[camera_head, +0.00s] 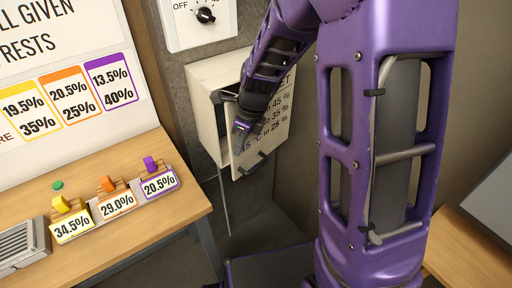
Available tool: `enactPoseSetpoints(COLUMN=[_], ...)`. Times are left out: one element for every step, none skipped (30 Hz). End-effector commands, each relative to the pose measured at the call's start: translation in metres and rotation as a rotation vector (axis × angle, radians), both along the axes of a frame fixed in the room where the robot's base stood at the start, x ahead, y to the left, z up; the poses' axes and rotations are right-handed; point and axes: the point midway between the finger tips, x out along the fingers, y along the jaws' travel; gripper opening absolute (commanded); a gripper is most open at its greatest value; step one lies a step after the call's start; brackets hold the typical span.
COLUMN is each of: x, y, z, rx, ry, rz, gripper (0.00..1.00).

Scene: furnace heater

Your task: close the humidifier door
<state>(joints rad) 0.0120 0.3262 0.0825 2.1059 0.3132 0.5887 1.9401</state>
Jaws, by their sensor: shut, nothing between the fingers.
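The humidifier (204,112) is a cream box on the grey wall, in the upper middle of the head view. Its door (275,127) carries printed percent text and a dark handle (252,166) near its lower edge. The door stands partly open, with a dark gap between it and the box on the left. My gripper (237,150) is at the door's left edge, beside that gap, with its fingers pointing down. It is shut and holds nothing. I cannot tell whether it touches the door. My purple arm hides the door's upper part.
A wooden table (118,257) at the left holds yellow, orange and purple switches with percent labels, a green button (57,185) and a grey vented box (24,246). A dial panel (199,22) is above the humidifier. Another wooden surface (462,246) is at the lower right.

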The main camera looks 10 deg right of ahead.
Motion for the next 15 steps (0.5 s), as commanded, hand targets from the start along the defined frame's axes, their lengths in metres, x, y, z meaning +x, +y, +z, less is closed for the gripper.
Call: enactPoseSetpoints(x=[0.004, 0.006, 0.008, 0.010, 0.012, 0.014, 0.015, 0.016, 0.017, 0.017, 0.018, 0.018, 0.018, 0.019, 0.019], y=[0.004, 0.006, 0.008, 0.009, 0.011, 0.012, 0.012, 0.013, 0.013, 0.014, 0.014, 0.014, 0.015, 0.015, 0.015], z=[0.001, 0.001, 0.001, 0.001, 0.001, 0.001, 0.000, 0.000, 0.000, 0.000, 0.000, 0.000, 0.000, 0.000, 0.000], rx=[-0.001, 0.000, 0.000, -0.001, 0.000, 0.000, 0.000, 0.000, 0.000, 0.000, 0.000, 0.000, 0.000, 0.000, 0.000], ry=[0.001, 0.001, 0.002, 0.001, 0.000, 0.001, 0.000, 0.001, 0.000, 0.000, 0.000, 0.001, 0.000, 0.000, 0.000], rz=[-0.016, -0.028, -0.042, -0.051, -0.060, -0.069, -0.075, -0.081, -0.087, -0.089, -0.092, -0.094, -0.095, -0.096, -0.097], gripper=[0.00, 0.00, 0.00, 0.00, 0.00, 0.00, 0.00, 0.00, 0.00, 0.00, 0.00, 0.00, 0.00, 0.00, 0.00])
